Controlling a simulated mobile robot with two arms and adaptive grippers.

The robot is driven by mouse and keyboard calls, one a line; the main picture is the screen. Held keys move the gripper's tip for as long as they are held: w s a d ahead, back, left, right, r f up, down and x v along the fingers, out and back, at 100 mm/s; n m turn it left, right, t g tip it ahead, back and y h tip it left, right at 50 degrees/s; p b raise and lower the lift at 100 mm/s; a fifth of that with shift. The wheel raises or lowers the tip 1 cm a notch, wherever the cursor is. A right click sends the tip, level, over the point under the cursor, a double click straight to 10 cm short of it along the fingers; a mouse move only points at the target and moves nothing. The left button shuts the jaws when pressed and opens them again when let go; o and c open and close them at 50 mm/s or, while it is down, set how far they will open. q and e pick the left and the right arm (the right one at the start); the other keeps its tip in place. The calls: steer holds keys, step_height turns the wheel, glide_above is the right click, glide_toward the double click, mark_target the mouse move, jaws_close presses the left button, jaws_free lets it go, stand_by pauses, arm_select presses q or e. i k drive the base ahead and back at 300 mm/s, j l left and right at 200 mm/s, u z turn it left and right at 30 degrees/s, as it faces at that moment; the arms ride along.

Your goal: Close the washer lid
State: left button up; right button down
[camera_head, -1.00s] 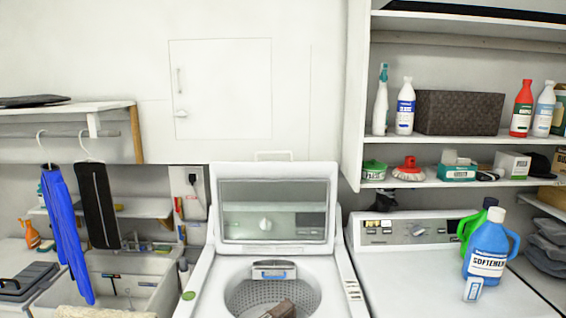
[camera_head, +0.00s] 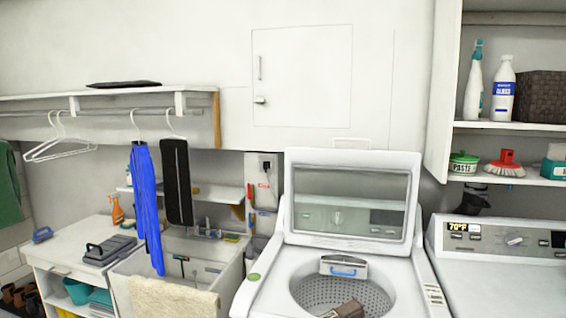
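The white top-loading washer (camera_head: 265,294) stands right of the middle in the head view. Its lid (camera_head: 350,196), with a glass window, is raised and leans back against the rear of the machine. The round drum opening below it is uncovered. A brown item (camera_head: 346,309) lies in the drum at the bottom edge of the picture, partly cut off. Neither of my grippers is in view.
A dryer (camera_head: 500,275) stands right of the washer, with shelves of bottles above it. A sink with a towel (camera_head: 170,298) is at left. Clothes (camera_head: 147,200) hang from a rod above the sink. The space above the washer opening is clear.

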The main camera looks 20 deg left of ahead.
mark_target(409, 163)
steer(key=i+j, duration=0.15)
steer(key=j, duration=0.2)
steer(key=i+j, duration=0.2)
steer(key=j, duration=0.15)
steer(key=i+j, duration=0.15)
steer(key=j, duration=0.15)
steer(key=i+j, duration=0.15)
steer(key=j, duration=0.2)
steer(key=i+j+z, duration=0.1)
steer(key=j, duration=0.25)
steer(key=i+j, duration=0.25)
steer(key=j, duration=0.1)
